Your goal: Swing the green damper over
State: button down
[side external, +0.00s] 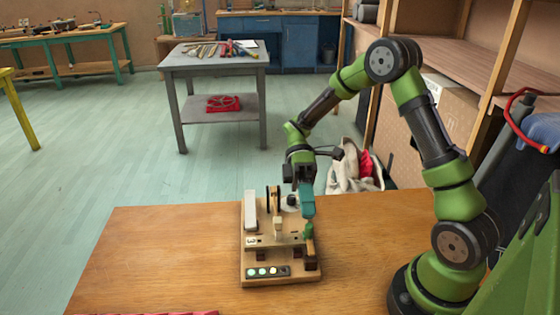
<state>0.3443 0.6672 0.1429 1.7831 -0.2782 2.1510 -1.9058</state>
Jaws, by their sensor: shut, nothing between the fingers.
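A wooden percussion board (288,279) lies on the table. A small dark green piece, which looks like the green damper (308,230), stands at its right side above a wooden bar. My gripper (308,213) comes down over the back right of the board, with teal finger parts shut and nothing held. The fingertips are just above and behind the green piece; I cannot tell whether they touch it. The gripper hides some of the back right of the board.
The wooden table (160,255) is clear left of the board. A red strip (190,313) shows at the front edge.

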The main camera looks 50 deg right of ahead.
jog(key=shift+r, duration=0.6)
jog(key=r+v, duration=0.1)
jog(key=v, duration=1)
jog(key=s+f+m+t+h, duration=0.2)
jog(key=s+f+m+h, duration=0.2)
jog(key=m+h, duration=0.1)
jog(key=s+a+r+m+t+h, duration=0.2)
jog(key=s+a+r+m+t, duration=0.5)
jog(key=r+t, duration=0.3)
jog(key=s+m+t, duration=0.1)
jog(key=t, duration=0.3)
jog(key=shift+s+a+r+t, duration=0.15)
jog(key=shift+s+r+t, duration=0.15)
jog(key=shift+s, duration=0.05)
